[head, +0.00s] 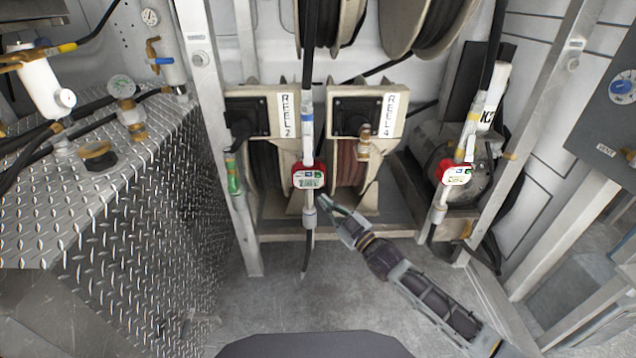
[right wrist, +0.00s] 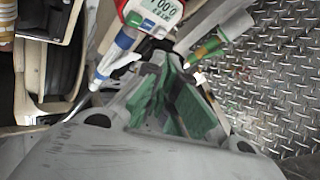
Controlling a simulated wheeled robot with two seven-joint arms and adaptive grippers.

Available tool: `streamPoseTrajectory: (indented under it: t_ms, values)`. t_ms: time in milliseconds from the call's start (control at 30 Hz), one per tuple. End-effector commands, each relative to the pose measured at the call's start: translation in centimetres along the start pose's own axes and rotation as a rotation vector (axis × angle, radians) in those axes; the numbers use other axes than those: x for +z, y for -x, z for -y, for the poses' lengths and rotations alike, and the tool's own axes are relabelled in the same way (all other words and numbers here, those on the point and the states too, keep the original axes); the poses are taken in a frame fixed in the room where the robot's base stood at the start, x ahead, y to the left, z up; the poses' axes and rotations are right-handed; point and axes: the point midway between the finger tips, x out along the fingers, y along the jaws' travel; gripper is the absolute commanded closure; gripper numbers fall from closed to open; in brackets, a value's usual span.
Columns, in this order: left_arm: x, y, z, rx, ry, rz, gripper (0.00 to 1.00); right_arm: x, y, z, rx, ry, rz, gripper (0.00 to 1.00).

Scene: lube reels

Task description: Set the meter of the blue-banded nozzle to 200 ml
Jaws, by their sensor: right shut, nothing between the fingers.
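The blue-banded nozzle (head: 307,121) hangs upright at the centre of the head view, in front of the gap between two reels. Its red-framed meter (head: 309,177) has a small display and buttons. In the right wrist view the meter (right wrist: 158,11) is cut off by the top edge; its digits seem to read 0.00. My right gripper (head: 322,198) is shut and empty, its tip just below and right of the meter; contact cannot be told. Its green-padded fingers (right wrist: 174,95) fill the middle of the right wrist view. My left gripper is not in view.
A yellow-banded nozzle with a red meter (head: 456,173) hangs at the right. A green-tipped nozzle (head: 233,176) hangs left of reel 2. A post (head: 214,110) and a diamond-plate box (head: 150,190) stand at the left. The floor in front is open.

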Motion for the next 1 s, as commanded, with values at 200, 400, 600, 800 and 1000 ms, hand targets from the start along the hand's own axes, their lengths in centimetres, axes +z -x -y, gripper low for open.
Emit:
streamPoseTrajectory:
  t_ms: [200, 400, 600, 800, 1000]
  values:
    - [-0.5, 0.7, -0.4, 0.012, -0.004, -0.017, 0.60, -2.0, -0.2, 0.8, -0.017, 0.015, -0.066, 1.00]
    - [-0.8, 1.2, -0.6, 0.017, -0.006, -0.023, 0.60, -3.1, -0.4, 1.1, -0.024, 0.020, -0.094, 1.00]
    - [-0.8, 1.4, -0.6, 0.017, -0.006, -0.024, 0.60, -3.2, -0.4, 1.1, -0.025, 0.020, -0.096, 1.00]
    - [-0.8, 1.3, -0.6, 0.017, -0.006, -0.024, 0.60, -3.2, -0.4, 1.1, -0.024, 0.020, -0.096, 1.00]
    - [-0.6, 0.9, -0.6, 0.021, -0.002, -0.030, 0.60, -3.0, -0.6, 1.0, -0.024, 0.021, -0.095, 1.00]
